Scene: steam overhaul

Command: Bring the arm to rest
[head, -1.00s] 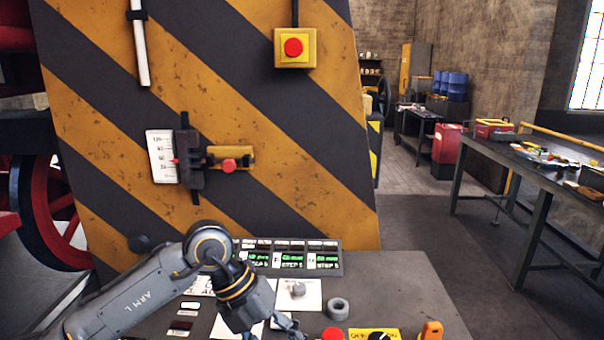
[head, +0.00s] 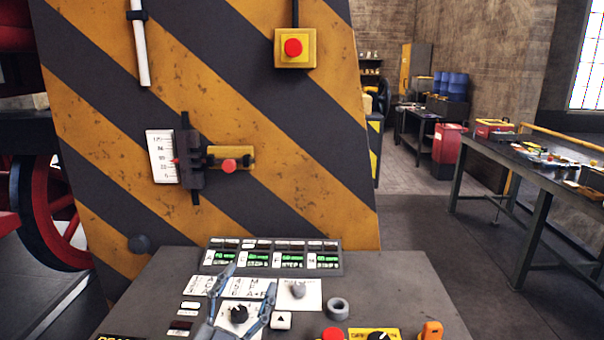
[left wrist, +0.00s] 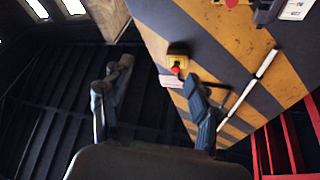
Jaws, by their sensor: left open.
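My left gripper (head: 249,286) is in the lower middle of the head view, over the grey control desk (head: 390,280). Its two fingers are spread apart, with nothing between them. They overlap a black knob (head: 238,314) and white label cards on the desk in the picture; I cannot tell how far above it they are. In the left wrist view the fingers (left wrist: 155,105) are also apart and empty, in front of the striped panel (left wrist: 225,45) and a dark ribbed surface. My right gripper is not in view.
The striped panel (head: 290,150) stands behind the desk, with a red button box (head: 295,48) and a gauge with a slider (head: 188,158). A display row (head: 273,258), a grey ring (head: 338,308) and an orange switch (head: 431,331) are on the desk. A workbench (head: 530,170) stands right.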

